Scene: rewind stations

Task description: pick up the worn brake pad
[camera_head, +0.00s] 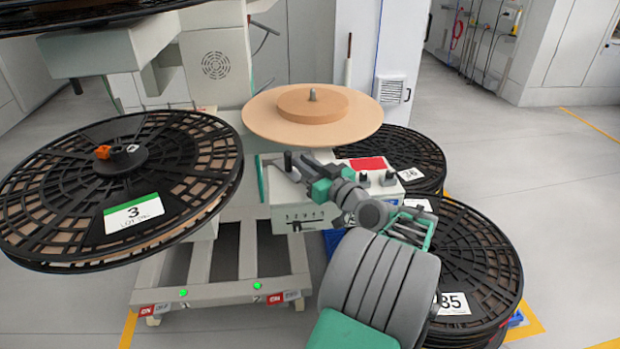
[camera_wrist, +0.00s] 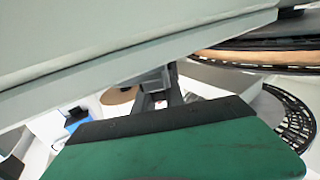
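I cannot pick out the worn brake pad for sure in either view. A small orange piece (camera_head: 103,152) sits beside the black hub of the reel marked 3, but it is too small to identify. My gripper (camera_head: 312,170) is in front of the grey control panel, right of that reel and below the tan disc. It is small and partly hidden by my own arm, so I cannot tell if its fingers are open or shut. The wrist view is mostly filled by a green panel and a pale grey surface, and no pad shows there.
The large black reel (camera_head: 60,215) marked 3 fills the left. The control panel (camera_head: 300,215) has knobs and a red label. Black reels (camera_head: 485,250) lie stacked at right. Open grey floor (camera_head: 560,210) lies beyond them.

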